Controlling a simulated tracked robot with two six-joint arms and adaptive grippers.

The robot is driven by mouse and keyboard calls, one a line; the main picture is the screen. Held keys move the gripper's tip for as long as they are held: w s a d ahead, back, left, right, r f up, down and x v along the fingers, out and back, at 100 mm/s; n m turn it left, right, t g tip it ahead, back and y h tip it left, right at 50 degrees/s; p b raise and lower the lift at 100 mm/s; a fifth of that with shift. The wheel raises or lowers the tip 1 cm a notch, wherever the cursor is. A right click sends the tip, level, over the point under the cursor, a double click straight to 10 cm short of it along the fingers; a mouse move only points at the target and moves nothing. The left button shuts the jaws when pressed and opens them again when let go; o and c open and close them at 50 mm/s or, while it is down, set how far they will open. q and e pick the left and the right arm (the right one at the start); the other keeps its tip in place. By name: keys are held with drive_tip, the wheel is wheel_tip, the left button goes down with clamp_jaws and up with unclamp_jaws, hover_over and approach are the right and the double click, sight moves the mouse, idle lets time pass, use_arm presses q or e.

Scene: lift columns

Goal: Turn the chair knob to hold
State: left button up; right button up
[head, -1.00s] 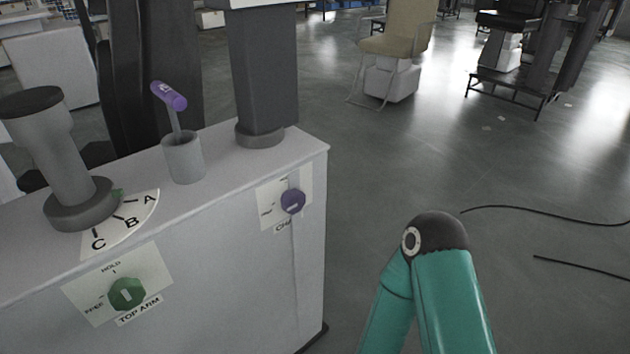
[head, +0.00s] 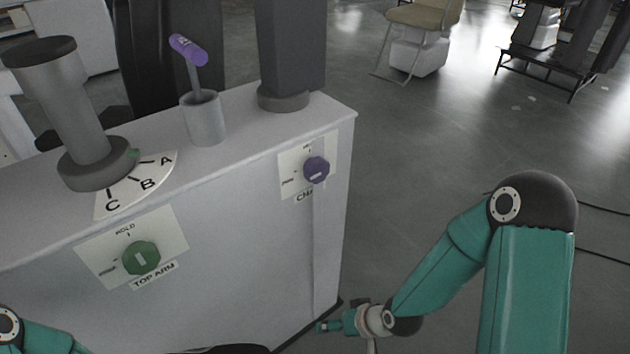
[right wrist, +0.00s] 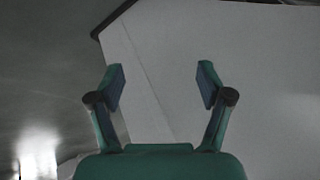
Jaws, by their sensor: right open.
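The purple chair knob (head: 316,170) is on a white label plate on the front face of the grey cabinet (head: 240,250), near its right edge. Its pale pointer bar lies roughly sideways; HOLD is too blurred to read there. My right arm reaches in from the right, low, and its gripper (head: 330,326) is beside the cabinet's lower right corner, well below the knob. In the right wrist view my right gripper (right wrist: 160,88) is open and empty, facing the plain cabinet wall (right wrist: 190,50). A bit of my left arm shows at bottom left; its gripper is out of view.
A green TOP ARM knob (head: 141,258) sits on the same face at left. On top are a grey column (head: 75,110), a lettered dial (head: 140,186) and a purple-handled lever (head: 189,50) in a cup.

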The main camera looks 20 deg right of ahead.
drive_tip(key=w+d+r+t+b, duration=0.35)
drive_tip(key=w+r, duration=0.25)
drive_tip(key=r, duration=0.3)
use_arm(q)
wheel_tip(320, 180, down, 10)
drive_tip(key=b, duration=0.5)
use_arm(e)
drive_tip(key=n+t+y, duration=0.2)
drive_tip(key=n+t, duration=0.4)
drive_tip(key=t, duration=0.3)
approach(320, 172)
drive_tip(key=v, duration=0.7)
drive_tip(key=p+x, duration=0.7)
drive_tip(key=x, duration=0.8)
use_arm(q)
wheel_tip(320, 172, up, 8)
use_arm(e)
drive_tip(key=shift+x, duration=0.85)
use_arm(q)
drive_tip(key=shift+f, duration=0.1)
